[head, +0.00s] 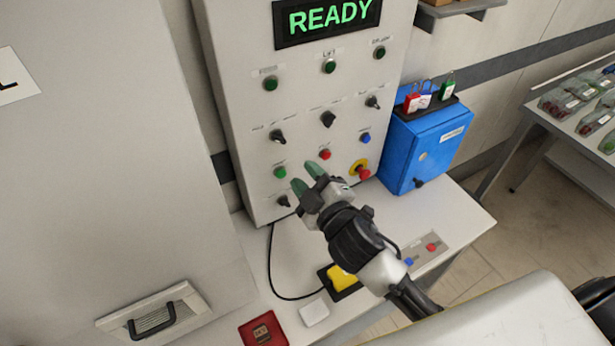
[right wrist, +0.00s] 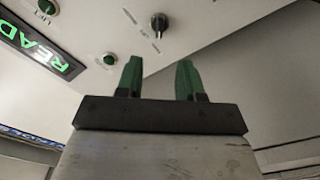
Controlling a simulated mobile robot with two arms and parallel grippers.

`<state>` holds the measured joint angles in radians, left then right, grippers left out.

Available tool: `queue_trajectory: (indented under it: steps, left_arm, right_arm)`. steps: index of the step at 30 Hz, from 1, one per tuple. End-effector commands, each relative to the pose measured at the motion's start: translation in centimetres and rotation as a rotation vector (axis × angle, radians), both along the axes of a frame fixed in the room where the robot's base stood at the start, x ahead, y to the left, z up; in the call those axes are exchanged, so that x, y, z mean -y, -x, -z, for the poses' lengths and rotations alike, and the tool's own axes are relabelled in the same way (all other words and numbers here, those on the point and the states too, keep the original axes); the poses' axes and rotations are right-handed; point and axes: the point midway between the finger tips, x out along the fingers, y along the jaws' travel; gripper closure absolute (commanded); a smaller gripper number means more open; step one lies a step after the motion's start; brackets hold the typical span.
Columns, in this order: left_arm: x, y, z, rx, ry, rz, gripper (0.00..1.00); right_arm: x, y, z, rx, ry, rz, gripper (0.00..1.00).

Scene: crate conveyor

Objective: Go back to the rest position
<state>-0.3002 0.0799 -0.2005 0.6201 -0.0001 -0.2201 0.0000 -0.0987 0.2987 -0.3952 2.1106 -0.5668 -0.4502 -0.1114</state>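My right gripper (head: 307,178) is in front of the lower part of the grey control panel (head: 235,110). Its two green fingertips are apart with nothing between them, and they also show apart in the right wrist view (right wrist: 158,78). In the head view the fingertips appear close to a green button (head: 280,172) and a red button (head: 325,154); I cannot tell the exact gap to the panel. The display (head: 327,18) reads READY in green. My left gripper is not in view.
A blue box (head: 432,145) with padlocks on top stands right of the panel. The bench below holds a yellow-topped device (head: 342,279), a white block (head: 314,313), a red item (head: 263,330) and a small button plate (head: 428,251). A table (head: 557,123) with several items stands far right.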

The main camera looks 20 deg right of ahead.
Motion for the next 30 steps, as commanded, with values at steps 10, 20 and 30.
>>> queue_trajectory:
  steps: [10,20,30]
  left_arm:
    - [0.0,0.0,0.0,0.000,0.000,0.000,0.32]
    - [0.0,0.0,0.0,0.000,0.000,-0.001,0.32]
    - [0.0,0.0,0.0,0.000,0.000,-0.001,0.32]
  right_arm:
    - [0.0,0.0,0.0,0.000,0.000,0.000,0.63]
    - [3.6,4.0,4.6,-0.341,-0.191,0.208,0.63]
    - [6.6,15.7,11.1,-0.964,-0.435,0.489,0.63]
